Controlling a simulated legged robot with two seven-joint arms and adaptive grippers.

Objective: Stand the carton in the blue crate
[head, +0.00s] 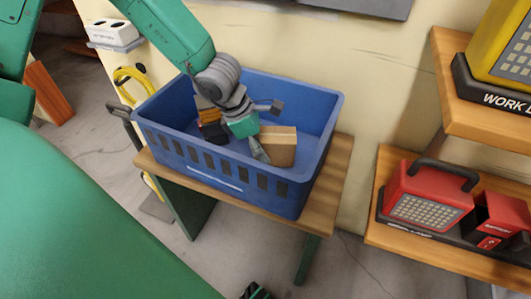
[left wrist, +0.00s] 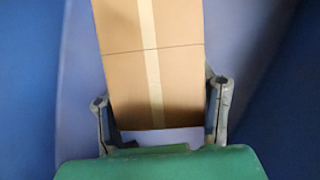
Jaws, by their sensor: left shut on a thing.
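The blue crate (head: 305,192) stands on a small wooden-topped table. The brown carton (head: 279,150) with a pale tape strip is inside the crate, toward its right half. My left gripper (head: 262,148) reaches down into the crate and is shut on the carton. In the left wrist view the carton (left wrist: 152,62) sits between the two fingers (left wrist: 160,112), with blue crate walls around it. Whether the carton's base touches the crate floor is hidden. My right gripper is not in view.
Dark and orange items (head: 210,125) lie in the crate's left part. The wooden table (head: 333,180) carries the crate. At right, wooden shelves hold a red lamp (head: 428,200), a red battery box (head: 498,215) and a yellow lamp (head: 508,50). A yellow hose (head: 125,75) hangs at left.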

